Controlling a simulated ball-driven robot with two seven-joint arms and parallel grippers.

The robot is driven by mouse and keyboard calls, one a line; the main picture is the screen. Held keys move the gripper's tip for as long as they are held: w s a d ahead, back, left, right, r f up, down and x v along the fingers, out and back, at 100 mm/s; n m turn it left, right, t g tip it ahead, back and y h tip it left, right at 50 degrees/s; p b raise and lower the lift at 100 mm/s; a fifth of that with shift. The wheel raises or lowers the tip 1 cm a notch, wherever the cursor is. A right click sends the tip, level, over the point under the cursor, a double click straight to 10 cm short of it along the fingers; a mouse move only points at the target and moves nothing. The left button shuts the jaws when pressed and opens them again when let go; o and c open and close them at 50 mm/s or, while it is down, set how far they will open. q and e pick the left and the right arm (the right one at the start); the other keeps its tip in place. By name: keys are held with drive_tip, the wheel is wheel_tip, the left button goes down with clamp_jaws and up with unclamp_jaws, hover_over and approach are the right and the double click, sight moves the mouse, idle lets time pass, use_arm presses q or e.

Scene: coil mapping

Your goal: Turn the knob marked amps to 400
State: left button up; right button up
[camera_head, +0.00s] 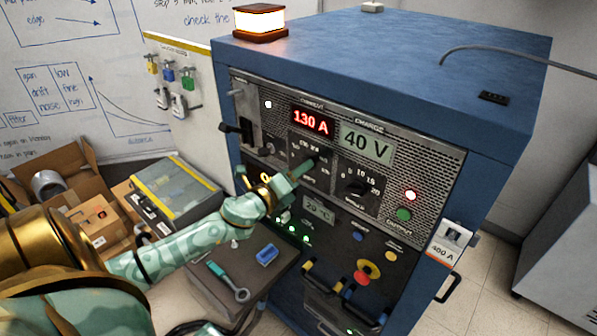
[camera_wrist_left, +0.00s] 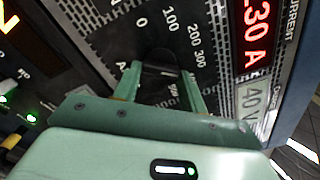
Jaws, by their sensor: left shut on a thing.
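The amps knob (camera_wrist_left: 160,60) is a dark dial on the panel of the blue power cabinet (camera_head: 395,70). In the left wrist view its scale shows 0, 100, 200 and 300, with part of the scale hidden by my gripper. My left gripper (camera_wrist_left: 160,85) has its two green fingers on either side of the knob, shut on it. In the head view my left gripper (camera_head: 298,173) reaches the panel from the lower left and hides part of the dial. The red current display (camera_head: 312,121) reads 130 A. My right gripper is not in view.
A second knob (camera_head: 355,187) sits right of the amps knob, below the 40 V display (camera_head: 367,143). A lever (camera_head: 232,129) juts out at the panel's left. A red emergency button (camera_head: 367,270) is lower down. A small table (camera_head: 215,290) with tools stands in front.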

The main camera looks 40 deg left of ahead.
use_arm(q)
drive_tip(key=shift+f+m, duration=0.2)
drive_tip(key=shift+m, duration=1.3)
drive_tip(key=o, duration=1)
drive_tip(key=shift+r, duration=0.1)
drive_tip(key=s+b, duration=0.1)
drive_tip(key=s, duration=0.4)
drive_tip(key=s+b, duration=0.1)
drive_tip(key=s, duration=0.5)
drive_tip(key=s+b, duration=0.2)
drive_tip(key=s, duration=0.3)
drive_tip(key=shift+s+a, duration=0.2)
drive_tip(key=shift+a, duration=0.1)
